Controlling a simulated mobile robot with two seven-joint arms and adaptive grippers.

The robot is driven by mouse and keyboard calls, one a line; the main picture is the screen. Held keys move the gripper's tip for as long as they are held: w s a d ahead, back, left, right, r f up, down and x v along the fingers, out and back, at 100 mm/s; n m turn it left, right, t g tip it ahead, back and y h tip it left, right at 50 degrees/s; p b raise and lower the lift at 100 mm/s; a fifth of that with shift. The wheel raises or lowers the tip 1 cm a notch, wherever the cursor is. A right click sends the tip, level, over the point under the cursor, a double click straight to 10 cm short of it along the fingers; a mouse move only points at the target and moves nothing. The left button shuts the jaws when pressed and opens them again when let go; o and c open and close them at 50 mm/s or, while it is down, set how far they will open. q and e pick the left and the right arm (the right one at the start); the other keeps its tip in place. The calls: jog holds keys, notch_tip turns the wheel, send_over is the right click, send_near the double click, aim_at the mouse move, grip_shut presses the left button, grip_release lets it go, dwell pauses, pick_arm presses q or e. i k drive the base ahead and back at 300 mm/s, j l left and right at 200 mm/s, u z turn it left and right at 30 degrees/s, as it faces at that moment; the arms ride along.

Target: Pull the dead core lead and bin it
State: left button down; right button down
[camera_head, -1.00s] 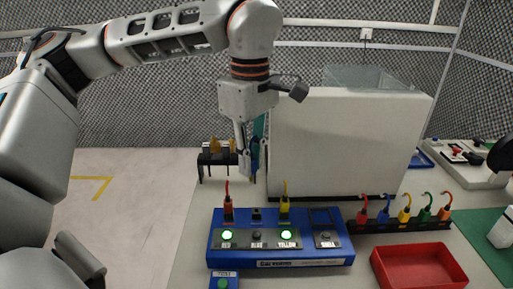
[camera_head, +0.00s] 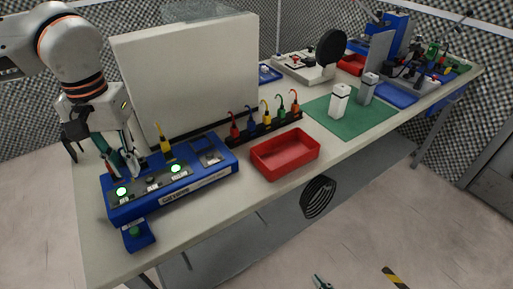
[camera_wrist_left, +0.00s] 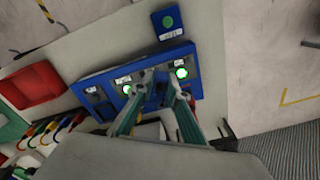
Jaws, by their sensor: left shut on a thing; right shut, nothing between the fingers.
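The blue core box (camera_head: 205,178) sits at the table's left end. A yellow lead (camera_head: 167,150) stands in its socket; a red lead (camera_head: 114,166) is partly hidden by my fingers. The red and yellow lamps glow green; the blue lamp (camera_head: 152,181) between them is dark. My left gripper (camera_head: 126,172) is over the box near the middle socket, shut on what looks like the blue lead, mostly hidden. It also shows in the left wrist view (camera_wrist_left: 163,76). The red tray (camera_head: 285,155) is empty. My right gripper (camera_head: 322,281) is shut and empty at the bottom edge.
A white panel (camera_head: 190,75) stands behind the box. A rack (camera_head: 266,128) holds several coloured spare leads behind the red tray. A green mat (camera_head: 362,119) with white-topped blocks lies to the right. The table strip in front of the tray is clear.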

aim_at(277, 166)
jog(key=i+l+u, duration=0.2)
jog(key=l, duration=0.15)
jog(key=i+l+u, duration=0.15)
jog(key=l, duration=0.2)
jog(key=i+l+u, duration=0.2)
jog(key=l, duration=0.2)
jog(key=i+l+u, duration=0.15)
jog(key=l, duration=0.25)
jog(key=l+u, duration=0.2)
jog(key=l, duration=0.2)
jog(key=i+l+u, duration=0.15)
jog(key=l, duration=0.3)
jog(key=k+j, duration=0.05)
